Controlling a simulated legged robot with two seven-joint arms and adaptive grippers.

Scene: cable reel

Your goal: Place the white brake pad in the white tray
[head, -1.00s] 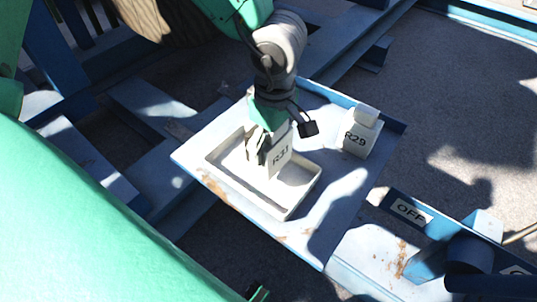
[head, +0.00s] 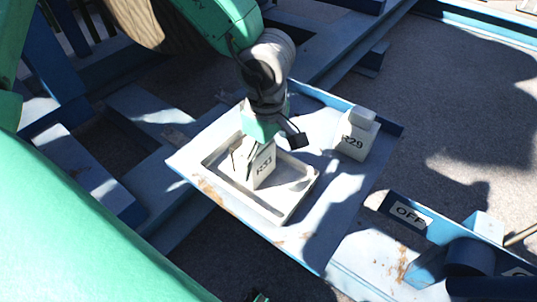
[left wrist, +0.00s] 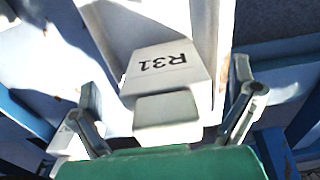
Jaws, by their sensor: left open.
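The white brake pad marked R31 (head: 264,172) stands in the white tray (head: 290,207), near the tray's far left part. My left gripper (head: 250,152) is right above it, pointing down. In the left wrist view the pad (left wrist: 165,75) sits between the two spread fingers of my left gripper (left wrist: 168,105), with gaps on both sides. The gripper is open. The tray also shows behind the pad (left wrist: 205,22). The pad's underside is hidden. My right gripper is not in view.
A second white block marked R29 (head: 352,142) stands on the blue platform (head: 345,195), right of the tray. A blue frame with an OFF label (head: 411,214) is at the lower right. The platform between tray and R29 is clear.

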